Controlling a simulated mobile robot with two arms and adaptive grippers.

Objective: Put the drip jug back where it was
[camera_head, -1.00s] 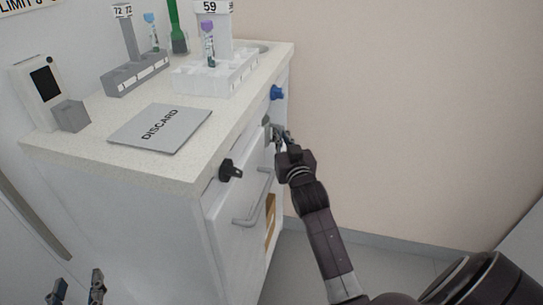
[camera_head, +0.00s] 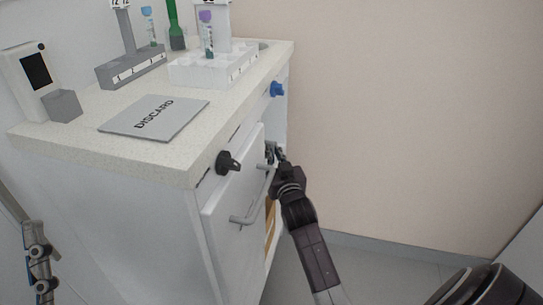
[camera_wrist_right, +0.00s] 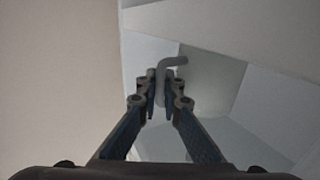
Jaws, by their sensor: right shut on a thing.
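My right gripper (camera_head: 272,156) is at the front of the white cabinet, just beyond the far end of the front panel (camera_head: 222,197). In the right wrist view my right gripper (camera_wrist_right: 160,100) is shut on a grey bent handle (camera_wrist_right: 176,62), which curves to the right at its top. I cannot tell what the handle belongs to. The drip jug cannot be clearly made out in either view. My left gripper (camera_head: 38,265) shows at the lower left edge, clear of the cabinet; its jaws cannot be read.
The counter bears a DISCARD mat (camera_head: 155,118), a grey rack (camera_head: 132,70), a white rack (camera_head: 212,68) with a purple-capped tube, and a white device (camera_head: 30,80). A black knob (camera_head: 228,163) and a blue knob (camera_head: 277,90) stick out in front.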

